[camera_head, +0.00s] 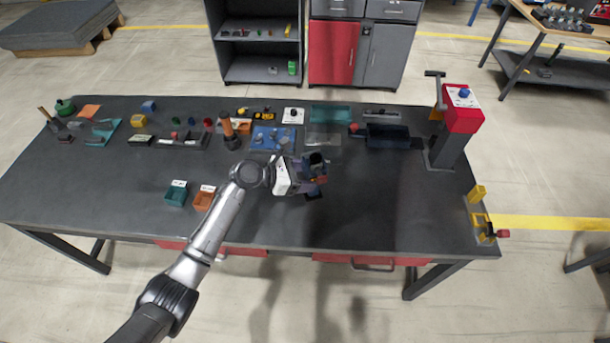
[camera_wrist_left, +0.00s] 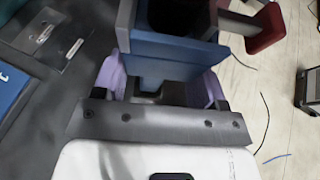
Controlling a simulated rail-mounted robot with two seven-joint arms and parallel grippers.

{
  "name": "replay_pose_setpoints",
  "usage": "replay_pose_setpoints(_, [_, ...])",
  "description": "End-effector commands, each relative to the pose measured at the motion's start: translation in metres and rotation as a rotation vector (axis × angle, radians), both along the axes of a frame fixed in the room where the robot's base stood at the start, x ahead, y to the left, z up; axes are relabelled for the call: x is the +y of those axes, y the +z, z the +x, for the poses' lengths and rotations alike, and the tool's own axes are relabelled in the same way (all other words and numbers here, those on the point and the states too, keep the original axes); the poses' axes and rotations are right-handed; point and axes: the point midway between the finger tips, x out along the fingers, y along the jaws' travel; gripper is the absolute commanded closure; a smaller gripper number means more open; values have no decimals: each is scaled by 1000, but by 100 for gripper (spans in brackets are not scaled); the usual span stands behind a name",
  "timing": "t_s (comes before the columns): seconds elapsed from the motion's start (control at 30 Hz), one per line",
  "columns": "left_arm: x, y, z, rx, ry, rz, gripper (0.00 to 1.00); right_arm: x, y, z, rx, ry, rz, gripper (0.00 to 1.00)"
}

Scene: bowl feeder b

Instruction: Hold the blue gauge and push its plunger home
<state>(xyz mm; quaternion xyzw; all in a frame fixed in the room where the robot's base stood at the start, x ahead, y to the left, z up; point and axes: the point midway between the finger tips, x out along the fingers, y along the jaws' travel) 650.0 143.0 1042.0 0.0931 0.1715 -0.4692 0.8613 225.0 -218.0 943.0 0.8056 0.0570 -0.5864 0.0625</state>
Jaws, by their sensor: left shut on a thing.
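My left gripper (camera_head: 308,176) is over the middle of the dark workbench. In the left wrist view its purple-lined fingers (camera_wrist_left: 160,85) are shut on the blue gauge (camera_wrist_left: 175,50), one on each side. The gauge is a blue block with a dark opening at its top. A plunger with a dark red knob (camera_wrist_left: 266,28) sticks out of its right side on a rod, the knob apart from the body. In the head view the gauge (camera_head: 316,158) is small and partly hidden by the gripper. My right gripper is not in view.
A red-topped press (camera_head: 463,108) stands at the workbench's (camera_head: 400,210) right end, with a yellow bracket (camera_head: 480,222) at the edge. Trays, including a blue tray (camera_head: 262,138) and a teal bin (camera_head: 330,113), line the back. Bench right of the gripper is clear.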

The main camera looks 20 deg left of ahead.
Motion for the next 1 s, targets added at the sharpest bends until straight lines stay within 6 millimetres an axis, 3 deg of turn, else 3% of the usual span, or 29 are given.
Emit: replay_pose_setpoints(1.0, [49, 2, 6, -3, 1, 0, 100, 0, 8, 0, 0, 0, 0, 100])
